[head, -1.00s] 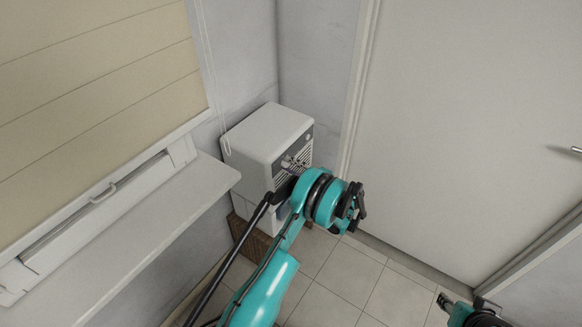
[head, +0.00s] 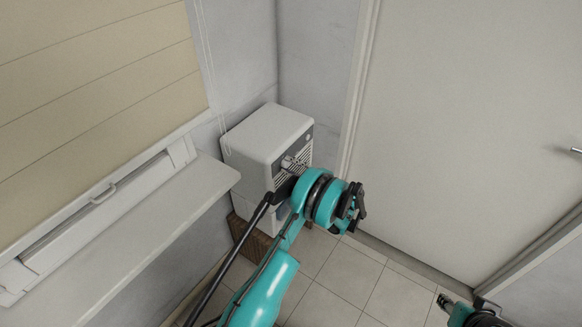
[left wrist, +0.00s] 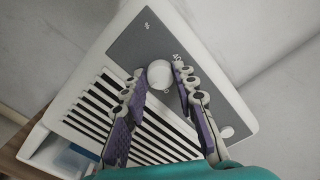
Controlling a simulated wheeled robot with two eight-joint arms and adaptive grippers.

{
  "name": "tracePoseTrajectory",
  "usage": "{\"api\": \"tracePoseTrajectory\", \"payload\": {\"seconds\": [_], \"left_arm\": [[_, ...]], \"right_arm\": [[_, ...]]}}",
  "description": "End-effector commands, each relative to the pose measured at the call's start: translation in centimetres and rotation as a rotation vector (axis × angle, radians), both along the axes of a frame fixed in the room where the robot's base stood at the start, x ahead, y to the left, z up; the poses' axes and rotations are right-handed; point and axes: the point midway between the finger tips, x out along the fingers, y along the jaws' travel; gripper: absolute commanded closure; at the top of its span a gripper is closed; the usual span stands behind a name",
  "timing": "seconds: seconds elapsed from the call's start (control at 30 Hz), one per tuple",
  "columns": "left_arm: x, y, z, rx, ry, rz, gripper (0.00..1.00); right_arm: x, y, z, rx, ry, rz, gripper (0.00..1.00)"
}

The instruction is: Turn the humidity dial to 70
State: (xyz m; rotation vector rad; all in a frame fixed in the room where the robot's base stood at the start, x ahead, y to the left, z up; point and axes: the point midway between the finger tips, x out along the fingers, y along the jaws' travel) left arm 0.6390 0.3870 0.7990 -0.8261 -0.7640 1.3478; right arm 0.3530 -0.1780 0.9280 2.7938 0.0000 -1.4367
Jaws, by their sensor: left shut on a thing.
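A white box-shaped appliance (head: 262,133) stands in the corner, with a grey control panel and dark vent slats on its front. My left gripper (head: 290,163) is at the panel. In the left wrist view its two purple-padded fingers (left wrist: 161,76) are shut on the dial from both sides. The dial's pointer is too small to read.
The appliance stands on a brown wooden base (head: 243,228). A window sill (head: 150,215) and a blind (head: 90,60) are on the left. A pale door (head: 470,120) is on the right. Tiled floor (head: 345,275) is clear in front.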

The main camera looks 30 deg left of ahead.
Motion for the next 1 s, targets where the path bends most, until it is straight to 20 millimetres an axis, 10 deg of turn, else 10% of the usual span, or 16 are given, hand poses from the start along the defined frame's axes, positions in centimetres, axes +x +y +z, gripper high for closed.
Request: {"api": "tracePoseTrajectory", "payload": {"seconds": [0.1,0.47,1.0], "left_arm": [[0.0,0.0,0.0,-0.001,0.0,-0.001,0.51],[0.0,-0.3,0.0,0.0,-0.001,-0.001,0.51],[-0.7,-10.3,0.0,0.0,0.0,-0.004,0.51]], "right_arm": [[0.0,0.0,0.0,0.0,0.0,0.0,0.6],[0.0,0.0,0.0,0.0,0.0,0.0,0.6],[0.0,0.0,0.0,0.0,0.0,0.0,0.6]]}}
